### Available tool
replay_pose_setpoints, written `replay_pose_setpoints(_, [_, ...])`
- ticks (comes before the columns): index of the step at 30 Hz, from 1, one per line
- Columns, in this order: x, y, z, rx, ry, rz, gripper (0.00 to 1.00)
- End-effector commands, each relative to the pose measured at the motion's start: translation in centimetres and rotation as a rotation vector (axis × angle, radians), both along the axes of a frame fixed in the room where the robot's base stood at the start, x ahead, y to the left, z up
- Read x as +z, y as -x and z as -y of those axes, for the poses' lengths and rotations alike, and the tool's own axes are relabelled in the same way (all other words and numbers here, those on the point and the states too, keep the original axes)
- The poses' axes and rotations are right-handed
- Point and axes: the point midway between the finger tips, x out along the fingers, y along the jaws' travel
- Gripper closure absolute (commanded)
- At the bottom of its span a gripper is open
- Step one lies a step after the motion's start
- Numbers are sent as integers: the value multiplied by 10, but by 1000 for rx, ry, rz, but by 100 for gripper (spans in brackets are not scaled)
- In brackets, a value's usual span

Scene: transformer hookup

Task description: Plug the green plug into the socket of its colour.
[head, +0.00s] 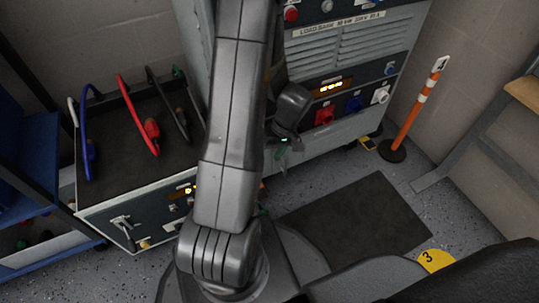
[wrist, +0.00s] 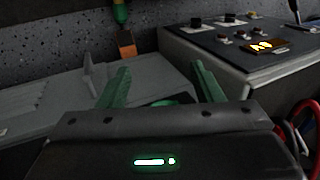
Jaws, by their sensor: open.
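My gripper (head: 283,150) is in front of the lower part of the large grey cabinet, left of its socket row. In the wrist view my gripper (wrist: 160,75) has its two green fingers spread, with no plug clearly held between them. A green piece with an orange-brown end (wrist: 121,14) shows at the top of the wrist view, beyond the fingers; I cannot tell if it is the green plug. A small green part (head: 178,72) shows at the cart's far end.
A cart (head: 120,195) at left carries a blue cable (head: 86,125), a red cable (head: 131,105) and dark cables on its black top. An orange post (head: 415,105) stands right of the cabinet. A dark mat (head: 360,220) lies on open floor in front.

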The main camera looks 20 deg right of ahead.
Motion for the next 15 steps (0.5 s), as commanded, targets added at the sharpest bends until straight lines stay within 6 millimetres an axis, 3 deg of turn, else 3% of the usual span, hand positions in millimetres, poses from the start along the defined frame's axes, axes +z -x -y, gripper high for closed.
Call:
replay_pose_setpoints(1, [3,-10,3,11,14,20,40])
replay_pose_setpoints(15, [1,16,5,10,12,16,40])
